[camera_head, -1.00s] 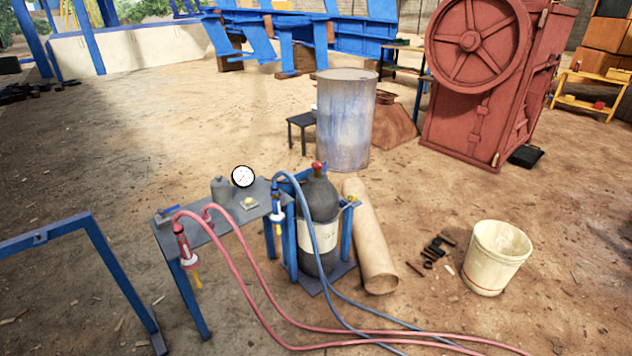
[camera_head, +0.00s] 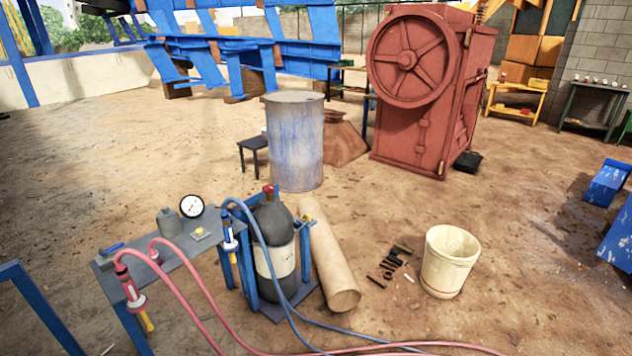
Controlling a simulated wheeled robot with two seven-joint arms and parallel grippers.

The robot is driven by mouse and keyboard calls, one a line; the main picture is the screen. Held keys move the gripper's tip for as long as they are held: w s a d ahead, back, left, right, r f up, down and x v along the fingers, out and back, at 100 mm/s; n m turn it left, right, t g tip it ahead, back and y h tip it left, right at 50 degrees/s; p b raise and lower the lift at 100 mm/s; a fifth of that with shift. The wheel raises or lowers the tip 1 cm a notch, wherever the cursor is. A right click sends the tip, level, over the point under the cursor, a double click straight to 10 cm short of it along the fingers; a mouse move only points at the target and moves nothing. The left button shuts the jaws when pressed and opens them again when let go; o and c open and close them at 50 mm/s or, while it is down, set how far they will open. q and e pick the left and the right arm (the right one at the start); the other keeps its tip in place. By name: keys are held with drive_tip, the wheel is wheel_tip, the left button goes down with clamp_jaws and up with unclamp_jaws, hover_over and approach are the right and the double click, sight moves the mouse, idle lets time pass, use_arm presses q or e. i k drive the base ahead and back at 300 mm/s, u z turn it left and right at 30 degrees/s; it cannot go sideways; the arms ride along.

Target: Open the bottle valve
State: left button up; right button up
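A dark grey gas bottle (camera_head: 275,252) with a pale label band stands upright in a blue metal stand beside a small grey table. A blue hose (camera_head: 262,232) arches in front of the bottle and down to the ground. Neither of my grippers shows in the head view.
The small table (camera_head: 170,262) carries a round gauge (camera_head: 192,206), a grey canister (camera_head: 169,222) and torch handles with pink hoses. A cardboard tube (camera_head: 330,258) leans right of the bottle. A white bucket (camera_head: 449,262), a metal drum (camera_head: 295,140) and a red crusher (camera_head: 425,95) stand around. Hoses cross the front ground.

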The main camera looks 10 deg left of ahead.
sight(267, 188)
drive_tip(key=z, duration=0.85)
drive_tip(key=i, duration=1.05)
drive_tip(key=z, duration=0.6)
drive_tip(key=i, duration=1.2)
drive_tip(key=u, duration=1)
drive_tip(key=i, duration=0.85)
drive_tip(key=u, duration=1)
